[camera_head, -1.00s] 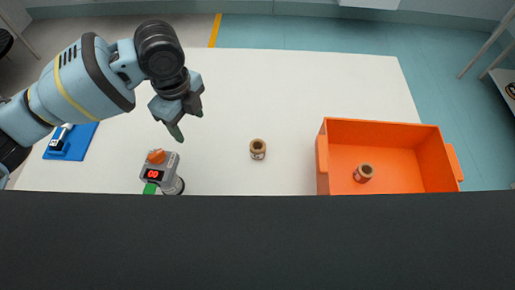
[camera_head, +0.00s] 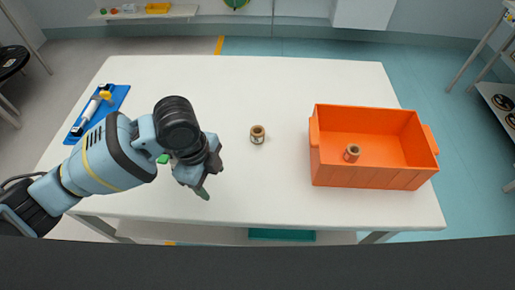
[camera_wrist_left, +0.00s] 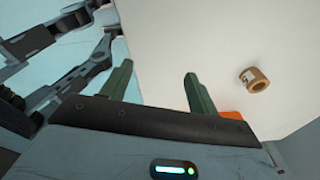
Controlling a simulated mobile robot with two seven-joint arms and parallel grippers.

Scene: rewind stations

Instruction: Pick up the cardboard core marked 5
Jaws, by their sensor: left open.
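A small brown cardboard core (camera_head: 257,134) stands on the white table, left of the orange bin. A second core (camera_head: 351,153) is inside the bin. I cannot read the marks on either in the head view. The left wrist view shows one core (camera_wrist_left: 254,80) with a pale label whose mark is too small to read surely. My left gripper (camera_head: 207,182) is open and empty above the table, left of and nearer than the table core. Its two green fingers (camera_wrist_left: 158,75) stand apart, with the core off to their right. My right gripper is not in view.
The orange bin (camera_head: 372,176) stands on the right of the white table (camera_head: 270,85). A blue tray (camera_head: 83,124) with a white-and-yellow tool lies at the left edge. A green bit (camera_head: 163,158) shows behind my left arm. The table around the standing core is clear.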

